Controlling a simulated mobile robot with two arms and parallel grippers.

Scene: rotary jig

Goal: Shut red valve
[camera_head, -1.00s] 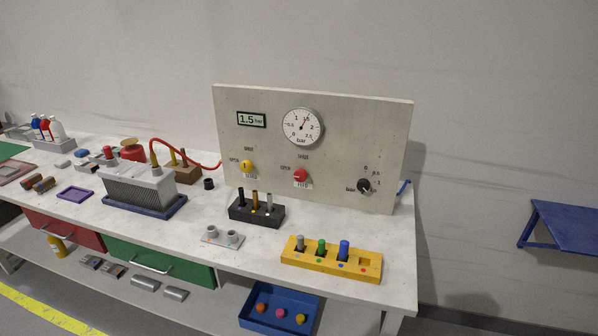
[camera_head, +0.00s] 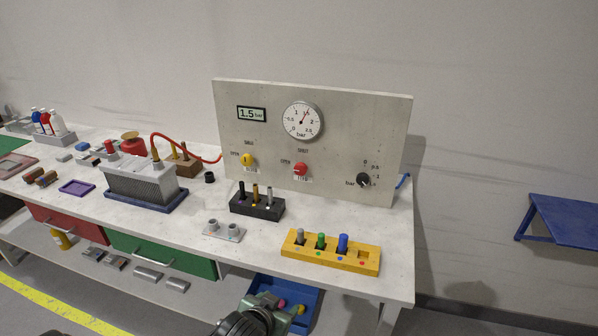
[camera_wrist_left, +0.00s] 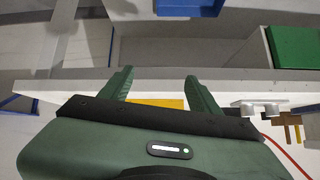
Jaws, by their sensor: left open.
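The red valve (camera_head: 300,169) is a round red knob on the upright grey panel (camera_head: 340,130), below the dial gauge, with an OPEN label at its left. Its exact handle angle is too small to tell. My left gripper (camera_head: 268,300) is low in front of the bench, over the blue bin, well below and apart from the valve. In the left wrist view my left gripper (camera_wrist_left: 158,85) shows two green fingers spread apart with nothing between them. The red valve is not seen in the wrist view. My right gripper is not in view.
A yellow valve (camera_head: 247,160) and a black knob (camera_head: 363,180) flank the red one. A yellow block with pegs (camera_head: 330,259) and a black peg holder (camera_head: 256,208) stand before the panel. The blue bin (camera_head: 312,297) is below the bench edge.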

